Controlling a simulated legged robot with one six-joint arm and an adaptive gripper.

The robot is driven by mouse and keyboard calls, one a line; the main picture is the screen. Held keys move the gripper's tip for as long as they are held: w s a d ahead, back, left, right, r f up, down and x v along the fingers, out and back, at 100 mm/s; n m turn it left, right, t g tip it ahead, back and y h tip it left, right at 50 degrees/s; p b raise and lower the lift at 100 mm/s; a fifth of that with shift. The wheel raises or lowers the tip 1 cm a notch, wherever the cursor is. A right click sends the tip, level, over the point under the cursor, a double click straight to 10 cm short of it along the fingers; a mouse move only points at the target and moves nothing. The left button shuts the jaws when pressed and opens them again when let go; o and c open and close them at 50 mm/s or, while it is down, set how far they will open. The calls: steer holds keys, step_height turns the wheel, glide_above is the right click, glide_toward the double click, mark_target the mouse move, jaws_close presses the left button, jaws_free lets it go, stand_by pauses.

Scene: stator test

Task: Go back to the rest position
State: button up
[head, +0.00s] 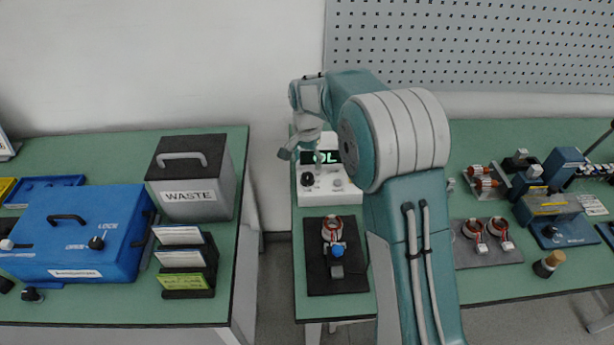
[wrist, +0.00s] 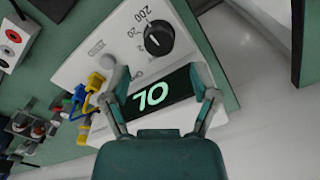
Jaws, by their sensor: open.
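My arm reaches forward in the head view, and my gripper (head: 298,152) hangs at the white meter (head: 312,192) near the back of the right-hand table. In the wrist view my gripper (wrist: 161,84) is open, with its two fingers apart and nothing between them. The meter (wrist: 100,50) lies beyond the fingers, with its lit display reading OL, a black dial (wrist: 158,38) and yellow and blue plugs (wrist: 83,92). Whether a fingertip touches the meter cannot be told. My arm hides part of the table in the head view.
A black plate with a copper-wound stator (head: 332,230) lies in front of the meter. More stators (head: 489,230) and blue fixtures (head: 553,212) stand right of my arm. A waste box (head: 190,178), blue case (head: 75,235) and card rack (head: 185,262) stand on the left table. A gap separates the tables.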

stand_by(0.4)
steer(key=s+d+r+n+t, duration=0.1)
steer(key=s+d+r+n, duration=0.1)
steer(key=s+d+r, duration=0.4)
steer(key=s+d+r+n+t, duration=0.1)
steer(key=s+r+t, duration=0.1)
steer(key=s+r, duration=0.65)
steer(key=s+d+n+t, duration=0.1)
steer(key=s+d, duration=0.1)
steer(key=s, duration=0.7)
steer(key=s+d+r+n+t, duration=0.1)
steer(key=s+d+n, duration=0.1)
steer(key=s, duration=0.7)
steer(key=shift+s+d+r+n+t, duration=0.15)
steer(key=shift+s+d+n+t, duration=0.1)
steer(key=shift+d+n+t, duration=0.1)
steer(key=shift+a, duration=0.1)
